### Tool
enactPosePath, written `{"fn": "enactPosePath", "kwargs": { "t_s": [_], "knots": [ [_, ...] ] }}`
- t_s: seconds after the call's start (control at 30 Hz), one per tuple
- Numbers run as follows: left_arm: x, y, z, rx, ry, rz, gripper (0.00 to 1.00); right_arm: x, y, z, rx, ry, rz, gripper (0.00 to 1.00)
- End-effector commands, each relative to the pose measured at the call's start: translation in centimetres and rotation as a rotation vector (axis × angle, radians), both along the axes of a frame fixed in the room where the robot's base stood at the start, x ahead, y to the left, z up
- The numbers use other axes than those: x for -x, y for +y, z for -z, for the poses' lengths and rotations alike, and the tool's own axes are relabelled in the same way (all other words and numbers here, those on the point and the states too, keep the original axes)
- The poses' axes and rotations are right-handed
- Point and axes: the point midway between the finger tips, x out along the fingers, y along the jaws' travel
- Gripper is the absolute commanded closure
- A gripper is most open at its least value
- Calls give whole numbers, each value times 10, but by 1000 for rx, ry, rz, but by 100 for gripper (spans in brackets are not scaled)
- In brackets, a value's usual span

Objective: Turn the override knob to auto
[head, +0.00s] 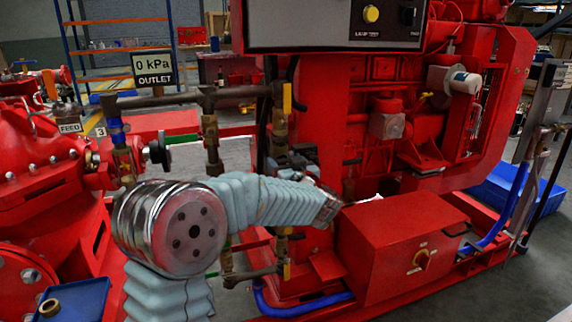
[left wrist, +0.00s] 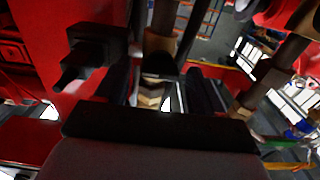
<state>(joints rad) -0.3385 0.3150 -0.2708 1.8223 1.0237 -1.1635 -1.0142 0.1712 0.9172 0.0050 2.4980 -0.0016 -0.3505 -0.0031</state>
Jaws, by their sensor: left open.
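A small red rotary knob on a yellow plate (head: 423,259) is on the front of the low red box (head: 400,235) at the lower right. Its labels are too small to read, so I cannot tell its setting. My left arm reaches across the middle, and my left gripper (head: 283,153) is behind its wrist, left of the box and well apart from the knob. In the left wrist view its two dark fingers (left wrist: 160,88) are apart, with brass pipework showing beyond the gap. I cannot tell whether they touch it. My right gripper is not in view.
A grey panel (head: 310,25) above carries a yellow button (head: 371,14) and a black knob (head: 407,16). Pipes with a yellow-handled valve (head: 287,98) stand beside my left gripper. A red engine (head: 400,110) fills the back.

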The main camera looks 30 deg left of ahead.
Motion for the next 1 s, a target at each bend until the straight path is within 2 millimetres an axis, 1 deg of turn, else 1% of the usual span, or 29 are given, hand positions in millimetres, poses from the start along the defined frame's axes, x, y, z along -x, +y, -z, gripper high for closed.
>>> {"fn": "enactPosePath", "kwargs": {
  "t_s": [0.27, 0.37, 0.6, 0.63, 0.67, 1.0],
  "knots": [
    [-2, 1, 0, 0, 0, 1, 32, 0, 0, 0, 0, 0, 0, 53],
    [-2, 1, 0, 0, 0, 1, 44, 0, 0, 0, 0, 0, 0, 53],
    [-1, 1, 0, 0, 0, 1, 81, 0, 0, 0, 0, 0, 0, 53],
    [-1, 1, 0, 0, 0, 1, 86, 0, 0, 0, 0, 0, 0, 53],
    [-1, 1, 0, 0, 0, 1, 88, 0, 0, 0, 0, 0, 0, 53],
    [-1, 2, 0, 38, -46, 1, 88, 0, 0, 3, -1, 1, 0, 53]
  ]
}}
